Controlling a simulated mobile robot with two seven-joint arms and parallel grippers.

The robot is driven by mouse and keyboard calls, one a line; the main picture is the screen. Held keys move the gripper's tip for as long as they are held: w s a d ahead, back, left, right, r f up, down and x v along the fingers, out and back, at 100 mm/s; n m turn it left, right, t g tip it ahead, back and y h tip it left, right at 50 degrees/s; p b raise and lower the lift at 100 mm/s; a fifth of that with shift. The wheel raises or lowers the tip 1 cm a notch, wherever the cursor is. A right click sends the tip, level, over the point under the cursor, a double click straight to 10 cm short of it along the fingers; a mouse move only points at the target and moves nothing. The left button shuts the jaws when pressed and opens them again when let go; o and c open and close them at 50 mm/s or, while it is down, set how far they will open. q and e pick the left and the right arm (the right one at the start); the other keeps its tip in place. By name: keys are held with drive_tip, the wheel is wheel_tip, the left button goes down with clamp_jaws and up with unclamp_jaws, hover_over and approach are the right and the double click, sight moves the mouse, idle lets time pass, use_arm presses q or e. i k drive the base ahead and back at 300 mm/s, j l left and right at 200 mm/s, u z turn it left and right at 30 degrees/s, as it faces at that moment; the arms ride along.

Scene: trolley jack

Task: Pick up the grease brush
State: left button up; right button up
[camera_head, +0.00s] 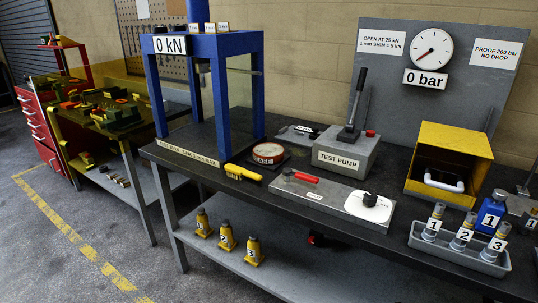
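The grease brush (243,172) lies on the dark workbench top near its front left edge. It has a yellow handle and what look like dark bristles on its lower side. A round tin (268,153) with a red rim and a label that seems to read grease stands just behind and right of it, apart from the brush. Neither of my grippers shows in the head view.
A blue press frame (210,45) stands behind the brush. To the right are a grey plate with a red-handled tool (300,177), the test pump (345,152), a yellow box (450,150) and a grey tray (455,255). Yellow bottle jacks (227,237) stand on the lower shelf.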

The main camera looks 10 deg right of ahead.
sight(238, 173)
drive_tip(key=z, duration=0.65)
drive_tip(key=i+j+z, duration=0.1)
drive_tip(key=j+z, duration=0.75)
drive_tip(key=i, duration=0.05)
